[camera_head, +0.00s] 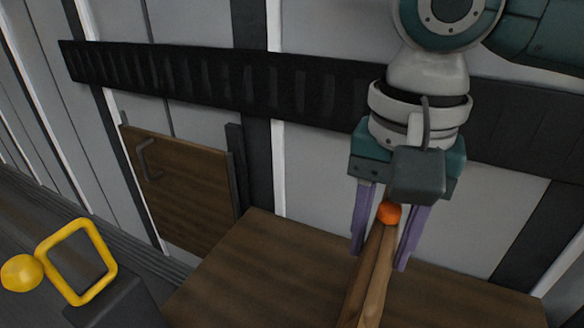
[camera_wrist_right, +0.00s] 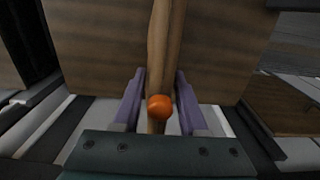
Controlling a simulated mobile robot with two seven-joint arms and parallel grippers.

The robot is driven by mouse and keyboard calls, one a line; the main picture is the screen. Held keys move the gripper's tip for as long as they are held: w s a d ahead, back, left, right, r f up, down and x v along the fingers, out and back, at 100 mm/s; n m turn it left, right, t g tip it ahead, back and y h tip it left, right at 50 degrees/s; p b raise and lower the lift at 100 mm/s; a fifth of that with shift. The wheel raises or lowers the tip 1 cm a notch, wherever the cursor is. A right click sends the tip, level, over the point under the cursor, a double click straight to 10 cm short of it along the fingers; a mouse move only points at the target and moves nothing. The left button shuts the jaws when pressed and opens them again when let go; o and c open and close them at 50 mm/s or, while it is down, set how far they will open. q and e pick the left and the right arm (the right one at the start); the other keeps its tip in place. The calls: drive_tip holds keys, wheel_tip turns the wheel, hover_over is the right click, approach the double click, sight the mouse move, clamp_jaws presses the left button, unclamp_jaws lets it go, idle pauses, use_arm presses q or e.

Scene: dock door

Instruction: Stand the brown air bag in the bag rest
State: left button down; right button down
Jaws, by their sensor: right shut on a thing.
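The brown air bag (camera_head: 374,275) hangs down edge-on between the purple fingers of my right gripper (camera_head: 383,256). An orange knob (camera_head: 389,212) is at its upper end. In the right wrist view, the bag (camera_wrist_right: 164,45) runs away between the fingertips (camera_wrist_right: 160,74), with the orange knob (camera_wrist_right: 160,107) close to the palm. My right gripper is shut on the bag. The bag's lower end is cut off by the head view's bottom edge. I cannot make out the bag rest for certain. My left gripper is not in view.
A wooden surface (camera_head: 245,270) lies below and behind the bag. A wooden panel (camera_head: 185,200) with a metal handle is at the wall. A black rail (camera_head: 220,80) crosses the wall. A yellow frame (camera_head: 78,262) and yellow ball (camera_head: 21,273) are at lower left.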

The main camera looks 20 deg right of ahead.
drive_tip(key=shift+c, duration=2.2)
unclamp_jaws()
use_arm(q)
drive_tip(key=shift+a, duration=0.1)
